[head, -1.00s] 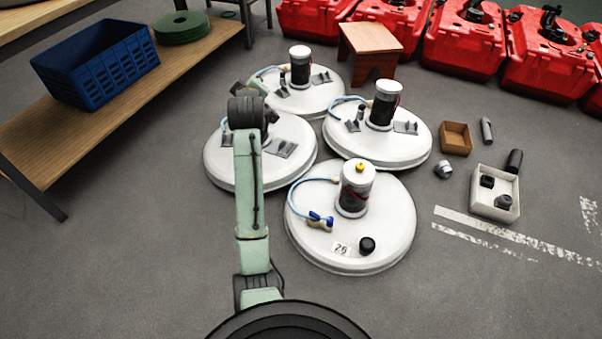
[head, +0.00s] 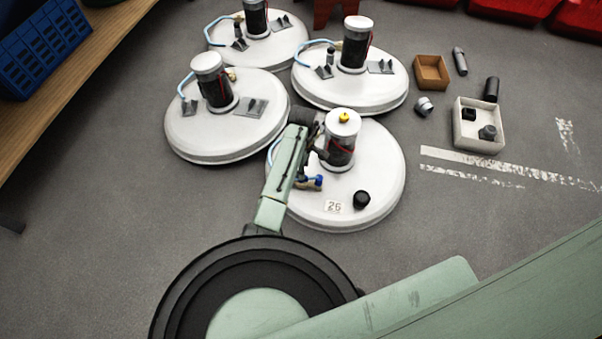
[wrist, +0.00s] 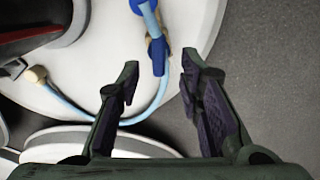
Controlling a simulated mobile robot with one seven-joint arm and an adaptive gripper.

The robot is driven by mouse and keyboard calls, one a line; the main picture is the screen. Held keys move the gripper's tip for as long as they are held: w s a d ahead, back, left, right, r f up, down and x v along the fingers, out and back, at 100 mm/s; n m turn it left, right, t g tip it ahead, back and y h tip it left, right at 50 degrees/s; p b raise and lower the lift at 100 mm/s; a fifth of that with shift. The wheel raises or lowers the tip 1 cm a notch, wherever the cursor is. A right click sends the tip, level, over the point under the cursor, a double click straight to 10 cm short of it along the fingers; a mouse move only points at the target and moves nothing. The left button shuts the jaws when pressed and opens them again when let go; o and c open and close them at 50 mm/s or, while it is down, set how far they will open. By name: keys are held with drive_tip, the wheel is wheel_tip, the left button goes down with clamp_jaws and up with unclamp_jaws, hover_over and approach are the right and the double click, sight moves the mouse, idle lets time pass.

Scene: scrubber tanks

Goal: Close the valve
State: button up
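The valve is a small blue-and-brass fitting on a light-blue hose. In the head view the valve (head: 317,183) sits on the white lid of the front tank (head: 300,205), left of its motor column, partly behind my arm. In the wrist view the blue valve part (wrist: 157,56) lies just beyond and between my fingertips. My gripper (wrist: 160,70) is open, one finger on each side of the hose line, and holds nothing.
The front tank's motor column (head: 341,150) has a white top and yellow knob. A black cap (head: 361,200) stands on the lid. Other white tanks stand behind. A white box (head: 479,135) and brown box (head: 431,72) lie right. A blue crate (head: 45,45) is left.

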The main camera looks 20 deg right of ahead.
drive_tip(key=shift+w+f+b, duration=0.1)
drive_tip(key=shift+f+b, duration=0.25)
drive_tip(key=shift+f, duration=1.8)
drive_tip(key=shift+c, duration=0.2)
clamp_jaws()
